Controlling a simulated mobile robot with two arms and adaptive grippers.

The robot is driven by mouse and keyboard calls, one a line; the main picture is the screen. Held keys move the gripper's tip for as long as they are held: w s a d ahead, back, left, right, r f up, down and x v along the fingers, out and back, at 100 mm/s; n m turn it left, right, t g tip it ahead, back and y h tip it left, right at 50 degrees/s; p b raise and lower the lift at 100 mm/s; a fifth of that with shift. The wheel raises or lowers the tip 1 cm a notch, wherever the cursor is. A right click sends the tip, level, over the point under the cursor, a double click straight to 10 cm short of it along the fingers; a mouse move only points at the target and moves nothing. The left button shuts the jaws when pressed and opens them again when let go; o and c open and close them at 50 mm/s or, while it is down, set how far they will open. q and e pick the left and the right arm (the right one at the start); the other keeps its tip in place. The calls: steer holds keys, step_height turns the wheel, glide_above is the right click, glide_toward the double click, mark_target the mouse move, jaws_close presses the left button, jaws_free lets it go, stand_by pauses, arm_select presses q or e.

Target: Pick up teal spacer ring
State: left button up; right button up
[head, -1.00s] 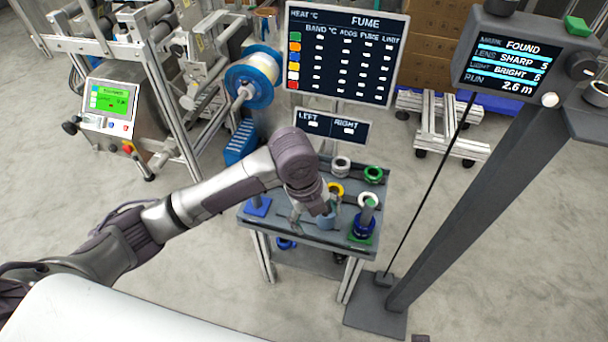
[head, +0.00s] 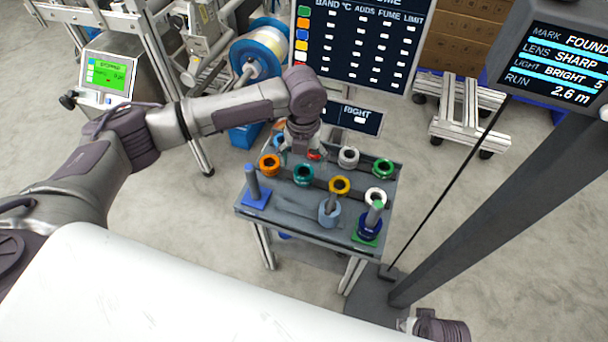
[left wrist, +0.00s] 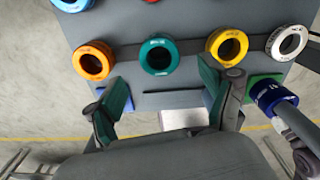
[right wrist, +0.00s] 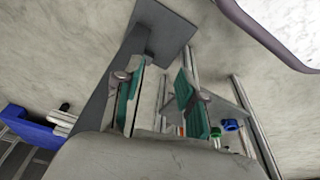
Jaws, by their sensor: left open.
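The teal spacer ring (head: 303,174) lies flat on the grey table, between an orange ring (head: 269,164) and a yellow ring (head: 340,186). My left gripper (head: 304,150) hangs above the back part of the table, behind the teal ring in the head view. In the left wrist view the teal ring (left wrist: 159,56) shows whole, roughly centred between and beyond the parted fingers (left wrist: 162,80). Nothing is held there. My right gripper (right wrist: 160,85) is open and empty, away from the table. Its arm shows at the lower right of the head view.
Grey (head: 348,156), green (head: 383,168), white (head: 375,197) and red (head: 314,154) rings also lie on the table. A blue post (head: 253,182) stands front left; a dark blue ring (head: 369,227) circles the right post.

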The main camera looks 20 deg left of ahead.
mark_target(304, 172)
arm_select(q)
step_height(304, 172, down, 5)
steer(key=shift+w+f+b, duration=0.1)
steer(key=shift+b, duration=0.6)
steer(key=shift+f, duration=0.15)
arm_select(e)
steer(key=r, duration=0.5)
steer(key=shift+w+r, duration=0.2)
steer(key=shift+w, duration=0.05)
arm_select(q)
steer(key=shift+c, duration=0.3)
steer(key=c, duration=1.2)
steer(key=shift+c, duration=0.2)
